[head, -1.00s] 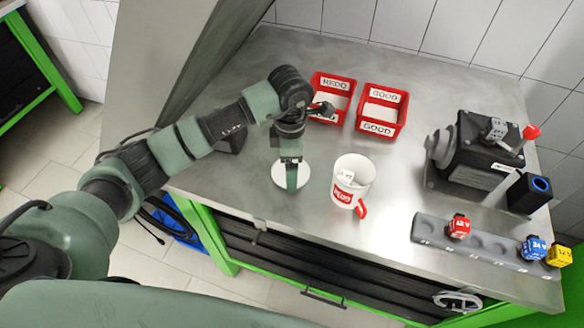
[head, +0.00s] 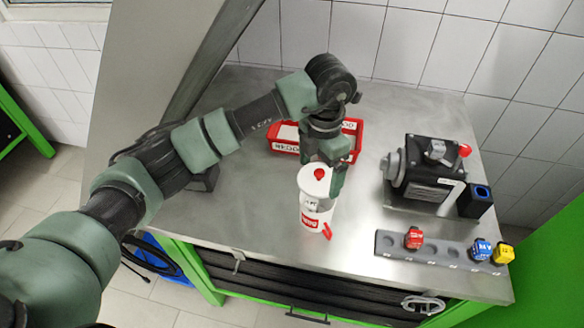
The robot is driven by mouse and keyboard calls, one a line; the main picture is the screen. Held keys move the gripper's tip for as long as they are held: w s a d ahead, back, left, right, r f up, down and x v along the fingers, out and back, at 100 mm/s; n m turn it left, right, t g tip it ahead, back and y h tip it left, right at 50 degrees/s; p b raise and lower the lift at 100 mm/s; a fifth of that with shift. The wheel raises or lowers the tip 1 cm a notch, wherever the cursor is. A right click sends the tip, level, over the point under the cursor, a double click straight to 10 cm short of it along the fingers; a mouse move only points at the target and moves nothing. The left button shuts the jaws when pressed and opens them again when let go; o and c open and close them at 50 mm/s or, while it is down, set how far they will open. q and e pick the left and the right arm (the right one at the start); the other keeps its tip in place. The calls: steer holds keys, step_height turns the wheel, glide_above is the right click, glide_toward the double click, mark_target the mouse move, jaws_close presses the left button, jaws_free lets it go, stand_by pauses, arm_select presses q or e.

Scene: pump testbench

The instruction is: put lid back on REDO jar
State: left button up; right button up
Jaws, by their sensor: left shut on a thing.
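The REDO jar (head: 316,221) is a white mug-like jar with a red label and red handle, standing upright on the bench. The lid (head: 310,181), a white disc with a red knob, is above the jar's mouth. Part of what seems to be the jar's inside, with a small label, shows below the lid's near edge, and I cannot tell whether lid and rim touch. My left gripper (head: 338,181) points down at the lid's right side and is shut on the lid; the contact is partly hidden. My right gripper is not in view.
Red bins (head: 285,148) stand behind the jar, partly hidden by my left arm. The black pump (head: 430,170) stands at the right. A grey rail (head: 395,244) with red, blue and yellow blocks lies near the front right edge. Bench left of the jar is clear.

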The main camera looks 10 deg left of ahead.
arm_select(q)
steer(key=shift+d+r, duration=0.1)
steer(key=shift+d, duration=0.1)
steer(key=shift+a+f+b, duration=0.1)
steer(key=shift+f+b, duration=0.4)
steer(key=shift+f, duration=0.6)
step_height(320, 180, down, 3)
steer(key=shift+f+b, duration=0.2)
steer(key=shift+b, duration=0.9)
steer(key=shift+f+b, duration=0.35)
steer(key=shift+f, duration=0.1)
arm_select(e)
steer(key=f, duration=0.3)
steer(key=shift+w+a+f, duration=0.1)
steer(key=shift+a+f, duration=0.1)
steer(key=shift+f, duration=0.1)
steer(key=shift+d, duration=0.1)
arm_select(q)
steer(key=shift+b, duration=0.45)
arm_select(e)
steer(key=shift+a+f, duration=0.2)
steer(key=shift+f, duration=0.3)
arm_select(q)
steer(key=shift+f+b, duration=0.15)
steer(key=shift+b, duration=0.25)
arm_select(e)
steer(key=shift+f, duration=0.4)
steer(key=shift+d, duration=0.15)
